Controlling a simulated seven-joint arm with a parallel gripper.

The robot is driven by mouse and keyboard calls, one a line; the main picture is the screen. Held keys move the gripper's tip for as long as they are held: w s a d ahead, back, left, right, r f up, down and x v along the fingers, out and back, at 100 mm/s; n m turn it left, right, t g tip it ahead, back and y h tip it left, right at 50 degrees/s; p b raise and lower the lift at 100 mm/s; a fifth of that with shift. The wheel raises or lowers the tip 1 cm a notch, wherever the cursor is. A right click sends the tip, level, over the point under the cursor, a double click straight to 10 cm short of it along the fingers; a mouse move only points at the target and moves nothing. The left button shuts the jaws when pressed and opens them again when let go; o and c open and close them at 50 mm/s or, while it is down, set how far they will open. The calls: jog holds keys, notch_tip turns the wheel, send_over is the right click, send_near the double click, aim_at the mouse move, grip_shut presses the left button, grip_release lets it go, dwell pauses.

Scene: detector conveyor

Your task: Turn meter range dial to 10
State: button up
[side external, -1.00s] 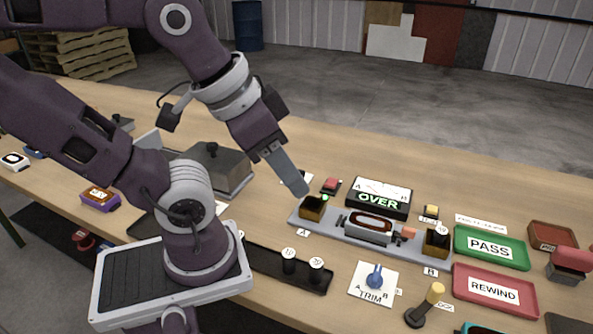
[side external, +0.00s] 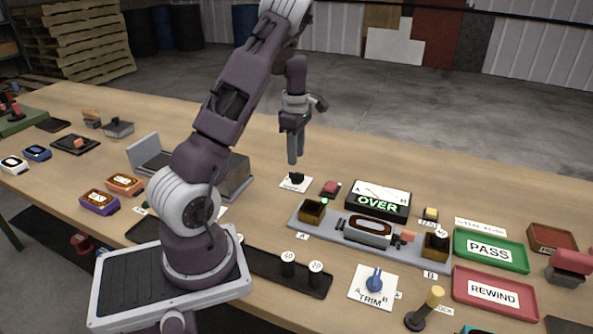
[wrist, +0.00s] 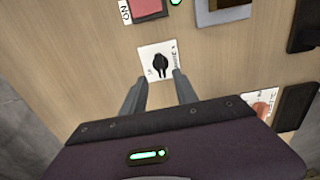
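The range dial is a black knob (side external: 297,177) on a white card (side external: 286,185) behind and left of the meter. In the wrist view the knob (wrist: 160,64) sits just beyond my fingertips; card lettering is too small to read surely. My gripper (side external: 293,162) points down close above the dial. In the wrist view my gripper (wrist: 160,77) is open, its two fingers apart on the near side of the knob, with nothing between them. Whether it touches the card cannot be told. The meter (side external: 378,198) shows a needle scale and a green OVER.
A red button (side external: 331,187) stands right of the dial. A grey rail (side external: 337,239) carries blocks A (side external: 312,212) and B (side external: 436,246) and a grey detector (side external: 367,231). A grey box (side external: 238,178) stands left of the dial. Bare table lies behind the dial.

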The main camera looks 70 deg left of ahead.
aim_at(296, 172)
notch_tip(296, 172, down, 6)
jog(key=shift+d+f, duration=0.1)
jog(key=shift+f, duration=0.05)
grip_shut()
